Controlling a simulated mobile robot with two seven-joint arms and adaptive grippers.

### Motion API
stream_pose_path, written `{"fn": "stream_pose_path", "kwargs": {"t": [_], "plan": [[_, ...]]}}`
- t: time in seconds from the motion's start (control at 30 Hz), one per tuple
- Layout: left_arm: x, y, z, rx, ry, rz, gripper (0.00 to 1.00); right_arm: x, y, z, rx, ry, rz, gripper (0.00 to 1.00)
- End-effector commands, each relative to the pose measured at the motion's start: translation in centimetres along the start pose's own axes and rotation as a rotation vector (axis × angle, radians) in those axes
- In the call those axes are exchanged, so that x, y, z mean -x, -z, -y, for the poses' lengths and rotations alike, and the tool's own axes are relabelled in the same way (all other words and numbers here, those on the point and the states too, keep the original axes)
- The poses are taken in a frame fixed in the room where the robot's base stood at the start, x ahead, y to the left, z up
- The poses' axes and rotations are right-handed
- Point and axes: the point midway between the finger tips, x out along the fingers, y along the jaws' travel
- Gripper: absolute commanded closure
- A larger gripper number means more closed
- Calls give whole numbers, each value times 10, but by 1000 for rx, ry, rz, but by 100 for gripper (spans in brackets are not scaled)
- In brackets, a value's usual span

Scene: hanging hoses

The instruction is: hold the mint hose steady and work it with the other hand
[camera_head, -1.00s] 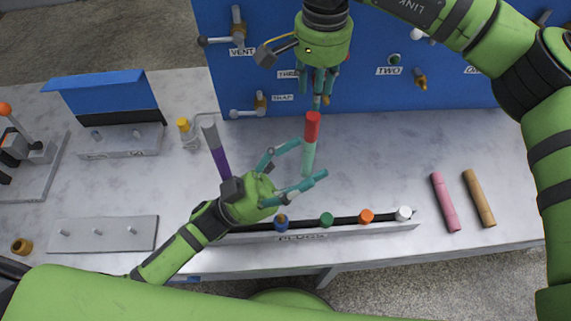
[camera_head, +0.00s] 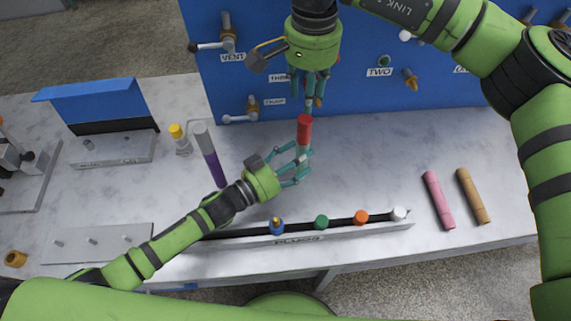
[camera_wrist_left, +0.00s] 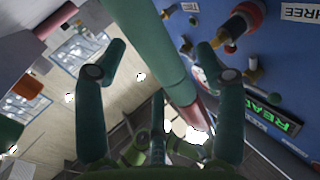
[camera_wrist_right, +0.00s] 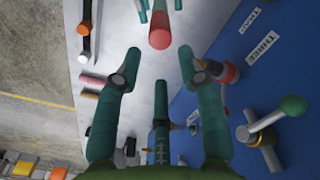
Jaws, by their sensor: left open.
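The mint hose (camera_head: 302,155) stands near upright over the bench, with a red end (camera_head: 304,131) at its top. My left gripper (camera_head: 301,166) is open around the mint part below the red end. In the left wrist view the mint hose (camera_wrist_left: 157,45) runs between its spread fingers, apart from the left one; contact on the right cannot be told. My right gripper (camera_head: 312,92) points down above the red end. In the right wrist view its fingers are spread and empty, and the red end (camera_wrist_right: 160,30) lies beyond the fingertips. The hose's lower end is hidden in the head view.
A purple hose with a grey end (camera_head: 209,155) stands left of the left gripper. A plug rack (camera_head: 300,239) lies along the front edge. Pink (camera_head: 438,199) and tan (camera_head: 473,195) pieces lie at right. A blue panel (camera_head: 350,80) with valves closes the back.

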Motion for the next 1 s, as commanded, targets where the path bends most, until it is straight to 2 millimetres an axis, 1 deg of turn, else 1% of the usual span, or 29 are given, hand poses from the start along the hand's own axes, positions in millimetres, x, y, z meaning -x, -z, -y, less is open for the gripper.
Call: {"fn": "stream_pose_path", "kwargs": {"t": [0.03,0.2,0.47,0.57,0.6,0.63,0.77,0.8,0.9,1.0], "plan": [[-6,0,0,-1,1,-1,30,0,0,0,0,0,0,61],[-17,0,0,-1,-1,0,30,0,0,0,0,0,0,61],[-18,0,0,-1,-1,0,30,0,0,0,0,0,0,61],[-18,0,0,-1,-1,0,66,0,0,0,0,0,0,61],[-18,0,0,-1,-1,0,82,0,0,0,0,0,0,61],[-18,0,0,-1,-1,0,92,0,0,0,0,0,0,61],[-18,0,0,-1,-1,0,93,0,0,0,0,0,0,61],[-18,0,0,-1,-1,0,93,0,0,0,-1,0,0,45],[-18,0,0,-1,-1,0,93,0,0,0,-30,0,0,44],[-18,0,0,-1,-1,0,93,2,0,0,-127,1,0,44]]}}
